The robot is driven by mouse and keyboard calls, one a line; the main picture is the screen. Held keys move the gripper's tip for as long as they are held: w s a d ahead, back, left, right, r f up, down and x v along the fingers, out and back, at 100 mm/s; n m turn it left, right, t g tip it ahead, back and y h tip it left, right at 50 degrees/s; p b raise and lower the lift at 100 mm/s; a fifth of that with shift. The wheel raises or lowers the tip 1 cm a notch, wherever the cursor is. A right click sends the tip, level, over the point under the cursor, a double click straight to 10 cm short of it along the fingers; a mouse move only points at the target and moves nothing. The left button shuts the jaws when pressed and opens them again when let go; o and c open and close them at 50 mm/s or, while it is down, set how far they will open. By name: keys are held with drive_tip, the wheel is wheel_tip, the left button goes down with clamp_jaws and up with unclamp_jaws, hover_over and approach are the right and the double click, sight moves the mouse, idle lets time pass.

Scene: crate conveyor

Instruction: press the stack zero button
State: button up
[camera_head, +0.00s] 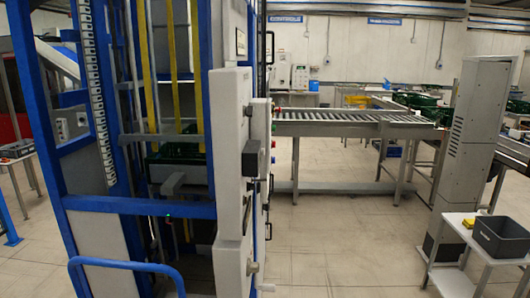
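A tall blue-framed stacker machine (125,206) fills the left of the head view. A pale grey control cabinet (231,125) stands at its right side, seen nearly edge-on. Small red and dark fittings (273,144) show along the cabinet's right edge. They are too small to tell which, if any, is the stack zero button. A tiny green light (168,217) shows low inside the frame. A green crate (178,152) sits inside the machine behind the bars. My gripper is not in view.
A roller conveyor (345,117) runs right from behind the cabinet. A tall grey pillar cabinet (475,150) stands at the right. A small white table (459,240) holds a dark grey bin (500,237) and a yellow object (468,223). The tiled floor (335,245) between is clear.

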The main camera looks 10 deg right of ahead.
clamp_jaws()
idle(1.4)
